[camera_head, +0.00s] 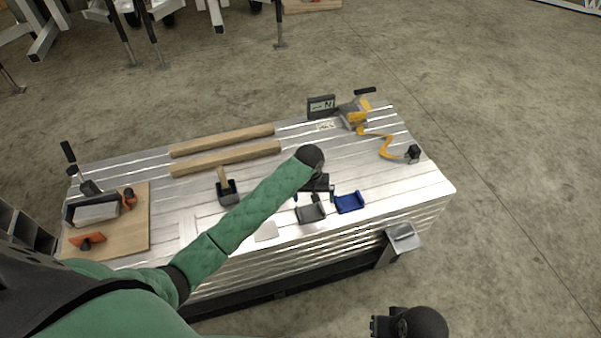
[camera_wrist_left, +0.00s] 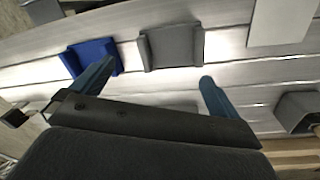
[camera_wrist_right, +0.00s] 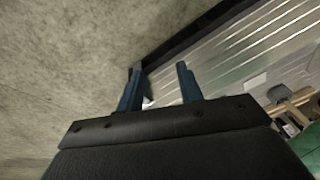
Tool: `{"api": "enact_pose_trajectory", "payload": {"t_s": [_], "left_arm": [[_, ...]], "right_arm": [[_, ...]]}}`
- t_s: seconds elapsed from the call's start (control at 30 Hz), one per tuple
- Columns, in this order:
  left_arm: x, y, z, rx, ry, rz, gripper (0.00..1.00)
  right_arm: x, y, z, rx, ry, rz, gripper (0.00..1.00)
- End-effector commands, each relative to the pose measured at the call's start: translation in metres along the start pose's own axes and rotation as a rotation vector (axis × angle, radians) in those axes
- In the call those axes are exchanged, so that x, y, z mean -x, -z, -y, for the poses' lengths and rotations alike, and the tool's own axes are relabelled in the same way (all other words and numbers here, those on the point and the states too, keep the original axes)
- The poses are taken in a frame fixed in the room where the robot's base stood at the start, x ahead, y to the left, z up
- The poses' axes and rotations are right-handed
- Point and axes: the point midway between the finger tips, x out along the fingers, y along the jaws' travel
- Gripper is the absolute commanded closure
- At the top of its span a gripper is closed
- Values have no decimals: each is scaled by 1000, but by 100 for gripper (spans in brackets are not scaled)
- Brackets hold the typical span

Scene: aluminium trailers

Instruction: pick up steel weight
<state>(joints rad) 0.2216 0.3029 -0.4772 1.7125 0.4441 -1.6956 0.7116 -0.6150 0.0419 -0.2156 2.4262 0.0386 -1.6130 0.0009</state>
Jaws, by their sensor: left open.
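I cannot single out a steel weight with certainty. A grey block with raised ends (camera_head: 311,213) lies near the front edge of the aluminium deck (camera_head: 380,205); it also shows in the left wrist view (camera_wrist_left: 172,47). A blue piece of similar shape (camera_head: 349,202) lies to its right, and in the left wrist view (camera_wrist_left: 97,55) it is near one finger. My left gripper (camera_head: 315,195) is open and empty, above the deck just behind the grey block. My right gripper (camera_wrist_right: 160,76) is open and empty, off the deck's front at the bottom of the head view (camera_head: 378,326).
A flat silver plate (camera_head: 266,231) lies left of the grey block.

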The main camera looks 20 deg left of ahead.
Motion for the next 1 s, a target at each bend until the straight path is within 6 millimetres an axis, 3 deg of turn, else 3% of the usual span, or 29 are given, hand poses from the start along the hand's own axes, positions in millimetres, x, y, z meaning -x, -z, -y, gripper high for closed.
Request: {"api": "enact_pose_trajectory", "payload": {"t_s": [0.03, 0.2, 0.43, 0.67, 1.0], "left_arm": [[4, 23, 4, 28, 14, -3, 0], [20, 86, 21, 147, 52, -2, 0], [46, 148, 42, 282, 87, -6, 0], [53, 169, 52, 334, 98, -7, 0], [25, 168, 56, 335, 98, -7, 0]], "right_arm": [[-2, 0, 1, -1, 2, -3, 64], [-4, 4, -1, 4, 2, -17, 64], [-7, 9, -3, 15, -2, -34, 64], [-7, 8, -4, 20, -4, -34, 64], [2, 5, -2, 8, -4, -14, 64]]}}
